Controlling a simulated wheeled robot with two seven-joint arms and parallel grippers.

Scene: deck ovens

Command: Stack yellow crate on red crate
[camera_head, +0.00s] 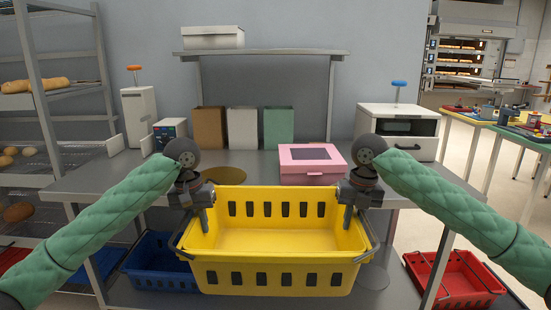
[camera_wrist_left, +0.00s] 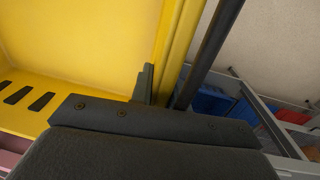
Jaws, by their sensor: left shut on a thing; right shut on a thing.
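The yellow crate (camera_head: 272,276) is empty and upright, held in front of the table's near edge in the head view. My left gripper (camera_head: 203,222) is shut on its left rim. My right gripper (camera_head: 348,220) is shut on its right rim. In the left wrist view the yellow crate (camera_wrist_left: 75,45) fills the upper left, with the left gripper (camera_wrist_left: 150,85) at its wall. The red crate (camera_head: 455,280) sits low at the lower right, beyond the table's right leg, apart from the yellow crate. My right arm passes above it and to its right.
A blue crate (camera_head: 160,265) sits low at left, under the table (camera_head: 110,178). A pink box (camera_head: 308,165) is on the table behind the yellow crate. A white oven-like box (camera_head: 398,130) stands at the table's right. A rack (camera_head: 60,100) with bread is at far left.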

